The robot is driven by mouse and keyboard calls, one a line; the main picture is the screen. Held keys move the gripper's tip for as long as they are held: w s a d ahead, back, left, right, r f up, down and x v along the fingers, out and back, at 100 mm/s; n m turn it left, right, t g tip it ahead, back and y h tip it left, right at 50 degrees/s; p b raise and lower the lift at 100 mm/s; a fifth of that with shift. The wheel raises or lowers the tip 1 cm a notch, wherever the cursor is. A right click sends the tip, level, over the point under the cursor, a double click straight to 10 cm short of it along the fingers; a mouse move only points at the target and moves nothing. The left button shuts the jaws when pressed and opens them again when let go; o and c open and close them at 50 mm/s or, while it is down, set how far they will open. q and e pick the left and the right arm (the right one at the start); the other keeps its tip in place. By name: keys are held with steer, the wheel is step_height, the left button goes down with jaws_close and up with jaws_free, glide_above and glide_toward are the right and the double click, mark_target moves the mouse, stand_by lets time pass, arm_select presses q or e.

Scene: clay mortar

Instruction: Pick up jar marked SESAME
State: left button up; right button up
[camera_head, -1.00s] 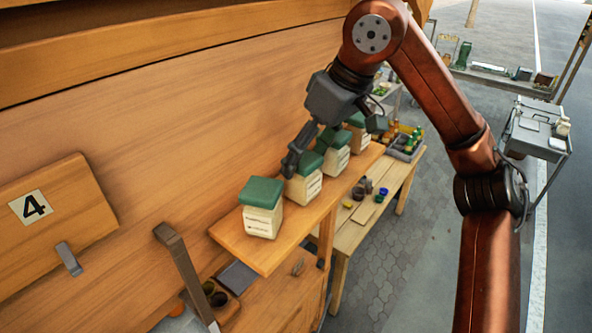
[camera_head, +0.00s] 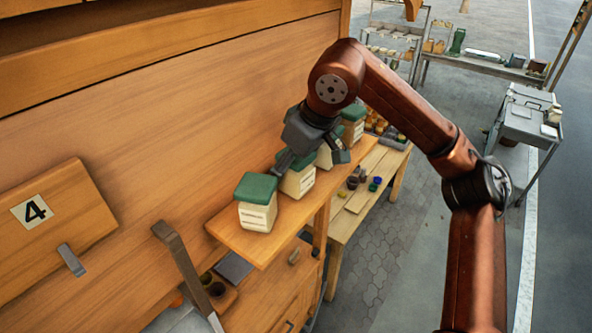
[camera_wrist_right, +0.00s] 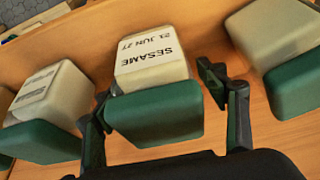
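The jar marked SESAME (camera_wrist_right: 150,72) is cream with a green lid, and its label reads upside down in the wrist view. In the head view it appears to be the second jar (camera_head: 298,183) from the near end of the wooden shelf (camera_head: 262,252), partly hidden by my gripper. My right gripper (camera_wrist_right: 158,92) is open, with one finger on each side of the jar. It also shows over the jars in the head view (camera_head: 313,160). No grip on the jar is visible. My left gripper is not in view.
A similar jar (camera_head: 256,204) stands at the shelf's near end, to the right in the wrist view (camera_wrist_right: 282,50). Further jars (camera_head: 353,122) stand beyond, close to the far finger. A wooden wall (camera_head: 170,110) backs the shelf. A lower bench (camera_head: 365,185) holds small pots.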

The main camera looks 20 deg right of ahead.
steer(key=c, duration=1.4)
steer(key=shift+r, duration=0.1)
